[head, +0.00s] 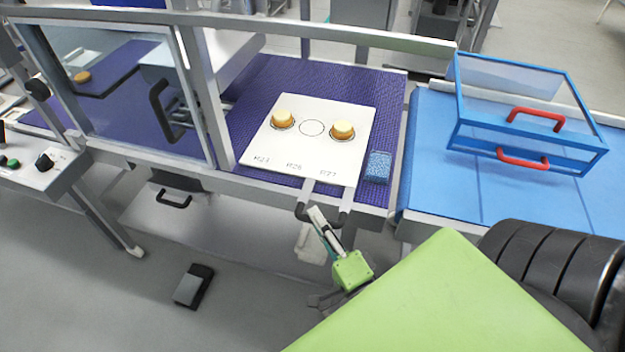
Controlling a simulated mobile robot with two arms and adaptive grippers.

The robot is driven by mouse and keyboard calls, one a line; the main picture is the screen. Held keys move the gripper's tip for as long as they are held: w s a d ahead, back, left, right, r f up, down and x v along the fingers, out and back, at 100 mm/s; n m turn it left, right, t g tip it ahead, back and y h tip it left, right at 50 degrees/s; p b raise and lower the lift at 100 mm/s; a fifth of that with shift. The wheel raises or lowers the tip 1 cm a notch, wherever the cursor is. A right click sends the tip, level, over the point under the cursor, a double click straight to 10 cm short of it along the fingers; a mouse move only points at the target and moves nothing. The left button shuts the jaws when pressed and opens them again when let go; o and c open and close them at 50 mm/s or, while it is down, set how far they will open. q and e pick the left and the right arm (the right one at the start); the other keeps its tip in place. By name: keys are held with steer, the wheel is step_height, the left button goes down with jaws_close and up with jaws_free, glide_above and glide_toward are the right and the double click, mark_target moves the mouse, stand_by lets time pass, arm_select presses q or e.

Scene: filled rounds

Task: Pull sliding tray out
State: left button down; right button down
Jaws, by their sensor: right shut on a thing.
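The sliding tray (335,160) is a flat white plate lying on the purple mat. It carries two round golden pieces with pale tops, a left one (283,119) and a right one (342,130). Between them is an empty printed circle (312,128), with small labels along the front. Two grey bars run from the tray's front edge to a dark handle (301,212) past the table edge. My right gripper (319,216) is shut on the handle, covering its middle. My left gripper is not in view.
A small blue speckled block (378,167) lies right of the tray. A clear door with a black handle (166,110) stands left. A blue-framed clear box with red handles (535,117) stands on the blue surface at right. A pedal (194,286) lies on the floor.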

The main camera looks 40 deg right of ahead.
steer(key=shift+s+f, duration=0.1)
steer(key=shift+f, duration=0.1)
steer(key=c, duration=2)
jaws_free()
steer(key=shift+s+d, duration=0.1)
steer(key=shift+c, duration=0.2)
steer(key=shift+s+d+r, duration=0.1)
steer(key=shift+r, duration=0.05)
steer(key=s+a+f, duration=0.1)
steer(key=s, duration=1.1)
steer(key=shift+a+f, duration=0.2)
steer(key=shift+f, duration=0.05)
